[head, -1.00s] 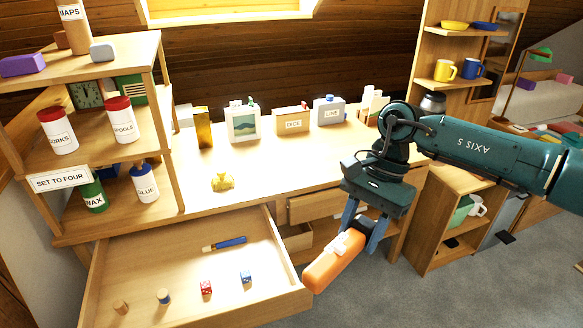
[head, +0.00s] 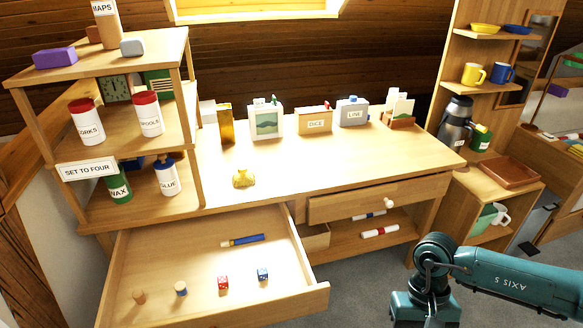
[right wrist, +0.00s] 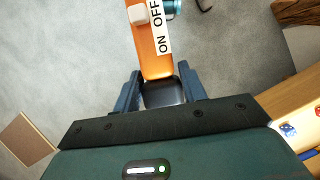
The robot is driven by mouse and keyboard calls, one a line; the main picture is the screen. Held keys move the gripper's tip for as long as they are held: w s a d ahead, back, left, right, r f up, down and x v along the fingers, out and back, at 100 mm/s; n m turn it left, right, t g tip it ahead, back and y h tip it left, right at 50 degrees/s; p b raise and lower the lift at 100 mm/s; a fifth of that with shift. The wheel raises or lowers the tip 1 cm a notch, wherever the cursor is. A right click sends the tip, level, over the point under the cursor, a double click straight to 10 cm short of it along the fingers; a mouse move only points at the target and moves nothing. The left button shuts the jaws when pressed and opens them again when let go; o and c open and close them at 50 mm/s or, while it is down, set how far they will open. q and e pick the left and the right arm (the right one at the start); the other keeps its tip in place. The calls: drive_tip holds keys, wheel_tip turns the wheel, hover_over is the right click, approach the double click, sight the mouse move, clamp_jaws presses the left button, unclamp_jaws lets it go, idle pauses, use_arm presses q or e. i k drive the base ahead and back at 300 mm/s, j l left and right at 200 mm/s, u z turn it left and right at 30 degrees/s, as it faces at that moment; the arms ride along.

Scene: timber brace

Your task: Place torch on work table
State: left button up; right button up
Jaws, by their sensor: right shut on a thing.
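The torch (right wrist: 153,45) is orange with a white switch and an "ON OFF" label. It shows in the right wrist view between the fingers of my right gripper (right wrist: 160,90), which is shut on it, above grey floor. In the head view my right arm is at the bottom right; its fingers and the torch are below the frame. The work table (head: 320,165) is light wood and stands in the middle of the head view, up and left of my right arm. My left gripper is in neither view.
An open drawer (head: 200,275) juts from the table's front left, holding a blue marker, dice and small pegs. A yellow object (head: 243,178) sits on the tabletop. Boxes and a picture (head: 266,121) line its back. A shelf (head: 130,130) stands left. The tabletop's middle and right are clear.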

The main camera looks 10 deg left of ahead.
sight(294, 148)
drive_tip(key=i+l+u, duration=0.1)
drive_tip(key=u, duration=0.25)
drive_tip(key=l+u, duration=0.2)
drive_tip(key=u, duration=0.2)
drive_tip(key=i+l+u, duration=0.1)
drive_tip(key=u, duration=0.25)
drive_tip(key=l+u, duration=0.25)
drive_tip(key=l, duration=0.25)
drive_tip(key=l+u, duration=0.3)
drive_tip(key=l, duration=0.2)
drive_tip(key=l+u, duration=0.1)
drive_tip(key=l, duration=0.85)
drive_tip(key=k+l+u, duration=0.1)
drive_tip(key=l, duration=0.8)
drive_tip(key=i+l, duration=0.3)
drive_tip(key=i, duration=0.65)
